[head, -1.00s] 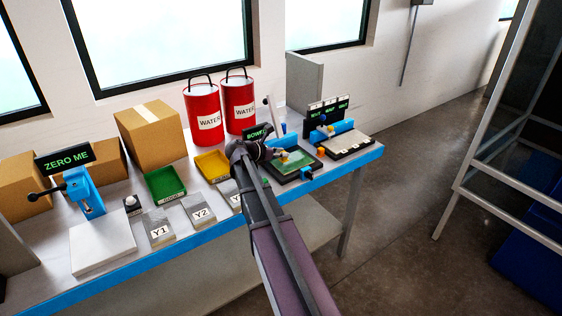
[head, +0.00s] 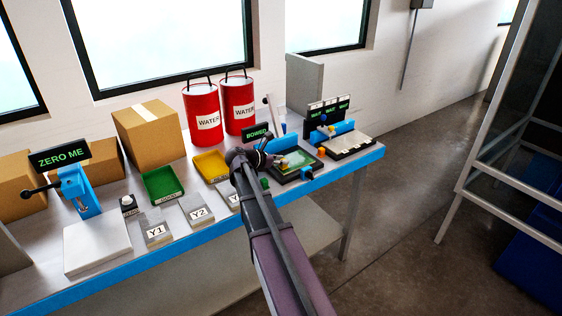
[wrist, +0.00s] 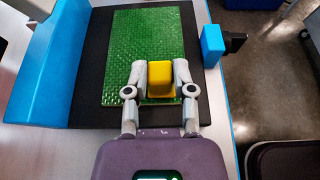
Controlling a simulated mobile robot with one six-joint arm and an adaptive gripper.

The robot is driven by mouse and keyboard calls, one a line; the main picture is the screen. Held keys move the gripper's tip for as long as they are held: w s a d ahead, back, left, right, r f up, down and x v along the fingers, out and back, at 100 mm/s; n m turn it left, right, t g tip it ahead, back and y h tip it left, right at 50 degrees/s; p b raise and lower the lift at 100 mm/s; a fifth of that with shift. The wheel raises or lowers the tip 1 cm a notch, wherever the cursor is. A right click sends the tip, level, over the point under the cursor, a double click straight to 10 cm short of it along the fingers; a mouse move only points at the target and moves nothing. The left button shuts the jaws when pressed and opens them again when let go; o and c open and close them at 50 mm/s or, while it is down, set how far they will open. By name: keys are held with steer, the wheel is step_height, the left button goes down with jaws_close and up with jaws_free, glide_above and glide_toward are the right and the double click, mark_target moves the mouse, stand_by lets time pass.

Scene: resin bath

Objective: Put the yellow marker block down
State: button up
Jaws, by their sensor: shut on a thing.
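The yellow marker block (wrist: 160,78) is between the two fingers of my gripper (wrist: 161,88) in the wrist view, and the fingers are shut on it. It is over the green textured panel (wrist: 115,60), toward the panel's right side. Whether the block touches the panel or hangs just above it, I cannot tell. The panel lies on a black base (wrist: 86,100). In the head view my gripper (head: 268,159) is at the left side of the green panel (head: 298,158), and my arm hides part of that station.
A blue bar (wrist: 40,65) runs along the base's left side, and a blue block (wrist: 212,45) is at its right. In the head view a second station (head: 348,143) stands to the right. Yellow (head: 210,165) and green (head: 163,186) trays and two red water drums (head: 202,112) are left.

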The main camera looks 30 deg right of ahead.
steer(key=shift+f, duration=0.15)
steer(key=o, duration=0.8)
steer(key=shift+r, duration=0.2)
steer(key=shift+a+r, duration=0.15)
steer(key=shift+a, duration=0.05)
steer(key=shift+p+v, duration=2.35)
steer(key=shift+v, duration=3.4)
